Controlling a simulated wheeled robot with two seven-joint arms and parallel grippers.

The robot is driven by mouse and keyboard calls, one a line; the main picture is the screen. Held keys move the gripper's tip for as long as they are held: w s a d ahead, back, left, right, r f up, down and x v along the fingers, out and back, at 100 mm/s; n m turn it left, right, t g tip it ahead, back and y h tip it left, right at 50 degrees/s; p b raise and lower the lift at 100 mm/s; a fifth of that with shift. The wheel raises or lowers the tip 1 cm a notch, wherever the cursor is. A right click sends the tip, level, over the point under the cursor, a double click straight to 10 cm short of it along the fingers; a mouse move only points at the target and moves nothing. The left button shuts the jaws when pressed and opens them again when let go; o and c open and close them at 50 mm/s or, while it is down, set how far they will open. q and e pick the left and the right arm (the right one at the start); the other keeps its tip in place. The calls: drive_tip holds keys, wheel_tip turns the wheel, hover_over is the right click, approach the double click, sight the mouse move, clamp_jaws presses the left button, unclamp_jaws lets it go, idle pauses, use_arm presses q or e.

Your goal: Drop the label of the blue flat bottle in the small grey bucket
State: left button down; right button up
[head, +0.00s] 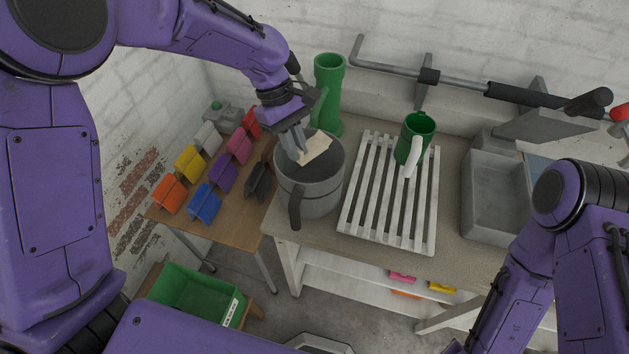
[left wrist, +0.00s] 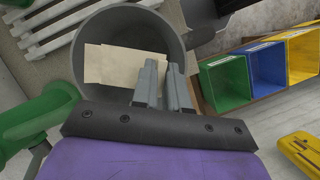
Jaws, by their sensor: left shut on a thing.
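A pale beige label (head: 316,150) is held between the fingers of my left gripper (head: 297,153), over the mouth of the grey bucket (head: 310,190). The bucket has a dark handle on its front side and stands on the worktop's left end. In the left wrist view the label (left wrist: 112,66) looks like a flat pale piece inside the outline of the bucket's rim (left wrist: 82,45), beyond the fingertips (left wrist: 160,82). I cannot tell how far above the bucket's floor it is. No blue flat bottle can be made out. My right arm shows at the right, but its gripper is out of view.
A tall green vessel (head: 328,80) stands right behind the bucket. A white slatted rack (head: 385,215) with a green mug (head: 416,130) lies to its right, then a grey sink (head: 492,200). Several coloured holders stand on the wooden table (head: 228,228) at left. A green bin (head: 190,290) is below.

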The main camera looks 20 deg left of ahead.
use_arm(q)
drive_tip(key=shift+w+a+f, duration=0.1)
drive_tip(key=shift+w+f, duration=0.85)
drive_tip(key=shift+f, duration=0.3)
drive_tip(key=c, duration=1.3)
unclamp_jaws()
drive_tip(key=shift+o, duration=1.1)
drive_tip(key=shift+s+r, duration=0.2)
drive_tip(key=shift+s, duration=0.15)
drive_tip(key=shift+s+r, duration=0.2)
drive_tip(key=shift+s, duration=0.25)
drive_tip(key=shift+w+a+r, duration=0.1)
drive_tip(key=shift+w+r, duration=0.1)
drive_tip(key=shift+w, duration=0.25)
drive_tip(key=b+v, duration=0.1)
drive_tip(key=v, duration=0.9)
drive_tip(key=shift+s, duration=0.25)
use_arm(e)
drive_tip(key=shift+s+f, duration=0.2)
drive_tip(key=shift+f, duration=0.4)
use_arm(q)
drive_tip(key=shift+s, duration=0.1)
use_arm(e)
drive_tip(key=shift+s, duration=0.15)
